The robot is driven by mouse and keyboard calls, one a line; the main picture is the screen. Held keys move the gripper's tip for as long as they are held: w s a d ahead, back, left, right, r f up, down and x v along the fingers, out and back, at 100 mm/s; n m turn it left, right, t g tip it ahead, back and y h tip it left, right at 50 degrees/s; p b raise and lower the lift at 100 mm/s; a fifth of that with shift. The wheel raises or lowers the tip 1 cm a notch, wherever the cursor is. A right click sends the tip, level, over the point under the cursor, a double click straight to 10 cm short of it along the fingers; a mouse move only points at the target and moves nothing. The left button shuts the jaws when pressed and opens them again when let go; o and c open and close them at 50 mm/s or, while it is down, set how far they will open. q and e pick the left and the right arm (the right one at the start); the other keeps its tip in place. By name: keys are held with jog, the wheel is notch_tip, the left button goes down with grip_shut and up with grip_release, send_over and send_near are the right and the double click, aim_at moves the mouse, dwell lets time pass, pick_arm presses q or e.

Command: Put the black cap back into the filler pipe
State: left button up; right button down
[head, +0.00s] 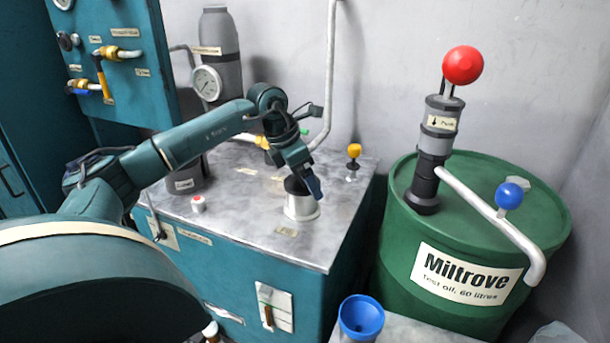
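The filler pipe (302,207) is a short silver cylinder standing on the grey top of the teal cabinet. A dark round piece, which looks like the black cap (294,186), shows at the pipe's mouth, partly covered by my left gripper (308,186). That gripper points down at the pipe's mouth, with one finger visible at the right of the dark piece. The other finger is hidden, so I cannot tell whether the gripper is closed on the cap. I cannot tell how deep the cap sits in the pipe. My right gripper is out of view.
The cabinet top (245,215) also bears a red-and-white button (198,203), a yellow knob (354,151) and a grey cylinder with a gauge (207,83). A green drum (415,225) with a red-knobbed pump stands at right. A blue funnel (361,318) is in front.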

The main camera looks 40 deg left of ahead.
aim_at(285, 184)
pick_arm(q)
jog(key=shift+o, duration=0.6)
jog(key=shift+r+p, duration=0.35)
jog(key=shift+r, duration=0.15)
jog(key=v, duration=1.2)
